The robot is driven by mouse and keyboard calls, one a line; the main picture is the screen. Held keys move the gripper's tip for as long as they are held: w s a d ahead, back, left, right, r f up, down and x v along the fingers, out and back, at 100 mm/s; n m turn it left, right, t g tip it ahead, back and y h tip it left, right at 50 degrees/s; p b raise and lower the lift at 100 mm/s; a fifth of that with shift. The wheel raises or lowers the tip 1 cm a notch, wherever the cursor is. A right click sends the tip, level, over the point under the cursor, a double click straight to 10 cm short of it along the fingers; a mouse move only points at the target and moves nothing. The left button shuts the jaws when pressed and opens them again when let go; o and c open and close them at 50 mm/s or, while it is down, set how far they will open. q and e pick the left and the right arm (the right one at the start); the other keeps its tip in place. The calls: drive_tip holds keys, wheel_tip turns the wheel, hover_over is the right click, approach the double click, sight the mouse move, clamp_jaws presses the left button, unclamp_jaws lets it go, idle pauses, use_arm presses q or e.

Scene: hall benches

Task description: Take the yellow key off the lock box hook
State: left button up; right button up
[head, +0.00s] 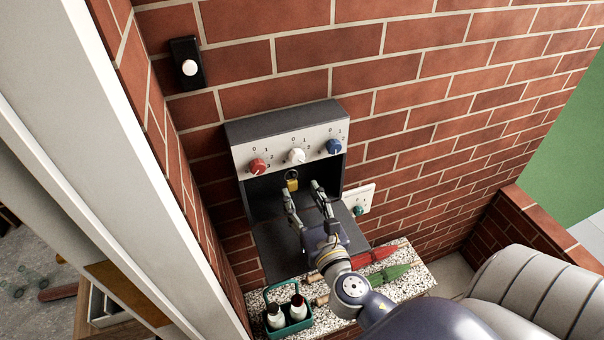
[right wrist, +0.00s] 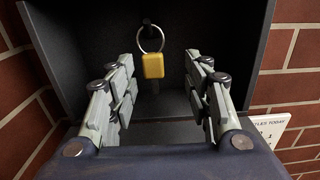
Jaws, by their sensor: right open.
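The yellow key (head: 292,184) hangs by its ring inside the dark lock box (head: 250,133), below the red, white and blue dials. In the right wrist view the key's yellow head (right wrist: 153,65) hangs from a metal ring on a dark hook (right wrist: 147,22) at the back wall. The key's lower part is dark and hard to make out. My right gripper (head: 305,190) is open at the box's opening, its fingers (right wrist: 160,75) to either side of the key in the picture, in front of it and not seen touching it. My left gripper is not in view.
A granite-like ledge (head: 340,312) below holds a teal bottle carrier (head: 290,329) with bottles and red (head: 372,256) and green (head: 388,277) folded umbrellas. A doorbell (head: 188,64) and a small white sign (head: 359,196) are on the brick wall. A white frame (head: 75,150) stands left.

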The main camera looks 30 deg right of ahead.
sight(293, 187)
drive_tip(key=shift+w+a+r, duration=0.25)
drive_tip(key=shift+w+a, duration=0.1)
drive_tip(key=shift+a, duration=0.05)
drive_tip(key=shift+w, duration=0.4)
drive_tip(key=x, duration=0.1)
drive_tip(key=p+x, duration=0.1)
drive_tip(key=x, duration=0.2)
drive_tip(key=shift+w+d+f+p, duration=0.15)
drive_tip(key=shift+d+f+p, duration=0.05)
drive_tip(key=shift+f+p, duration=0.15)
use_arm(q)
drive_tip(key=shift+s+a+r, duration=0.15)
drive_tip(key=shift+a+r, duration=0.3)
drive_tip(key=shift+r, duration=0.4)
use_arm(e)
drive_tip(key=c, duration=0.9)
